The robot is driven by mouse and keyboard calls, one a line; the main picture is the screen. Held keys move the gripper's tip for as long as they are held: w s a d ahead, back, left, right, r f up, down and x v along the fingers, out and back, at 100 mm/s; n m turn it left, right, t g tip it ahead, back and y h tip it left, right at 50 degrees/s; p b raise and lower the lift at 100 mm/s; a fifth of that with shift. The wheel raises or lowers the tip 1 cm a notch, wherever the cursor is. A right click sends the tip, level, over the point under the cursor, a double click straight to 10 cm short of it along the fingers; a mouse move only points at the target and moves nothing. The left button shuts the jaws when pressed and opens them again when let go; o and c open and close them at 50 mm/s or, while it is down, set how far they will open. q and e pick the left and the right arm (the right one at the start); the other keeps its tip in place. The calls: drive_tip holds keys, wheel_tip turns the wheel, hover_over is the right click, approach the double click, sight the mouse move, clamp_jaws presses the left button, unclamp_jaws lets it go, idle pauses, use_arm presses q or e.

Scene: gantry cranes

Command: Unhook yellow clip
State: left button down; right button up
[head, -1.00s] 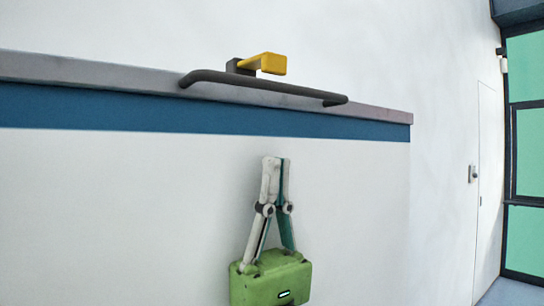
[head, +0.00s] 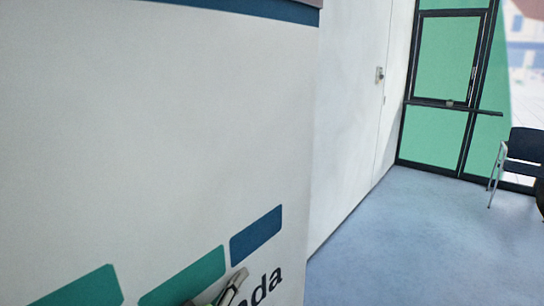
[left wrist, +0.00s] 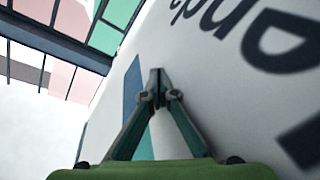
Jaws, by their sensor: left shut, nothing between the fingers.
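The yellow clip is not in either view now. My left gripper (left wrist: 158,75) shows in the left wrist view with its fingertips together and nothing between them. It points along a white panel with dark lettering and a blue stripe. In the head view only part of my left gripper (head: 233,285) shows, at the bottom edge, in front of the white panel (head: 170,130). My right gripper is not in view.
The white panel has green and blue blocks and lettering low down. To the right is a white wall with a door handle (head: 379,75), then green glazed panels (head: 440,60). Blue floor (head: 420,240) lies open at the right. A dark chair (head: 522,150) stands at the far right.

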use_arm(q)
drive_tip(key=s+a+f+m+g+y, duration=0.1)
drive_tip(key=s+a+f+g, duration=0.15)
drive_tip(key=f, duration=0.35)
drive_tip(key=s+a+f+m+g+y, duration=0.1)
drive_tip(key=s+f+g+y, duration=0.15)
drive_tip(key=f, duration=0.35)
drive_tip(key=s+a+f+m+g+y, duration=0.2)
drive_tip(key=s+a+f+g, duration=0.25)
drive_tip(key=s+f, duration=0.55)
drive_tip(key=s+a+f+m+g+y, duration=0.15)
drive_tip(key=s+a+f+g, duration=0.3)
drive_tip(key=s, duration=0.85)
wheel_tip(320, 180, down, 26)
drive_tip(key=s, duration=0.2)
drive_tip(key=s+a+f, duration=0.1)
drive_tip(key=s+f, duration=0.7)
drive_tip(key=s+a+f+g, duration=0.1)
drive_tip(key=s+a+f, duration=0.1)
drive_tip(key=s+f, duration=0.7)
drive_tip(key=shift+a+f, duration=0.15)
drive_tip(key=shift+a, duration=0.15)
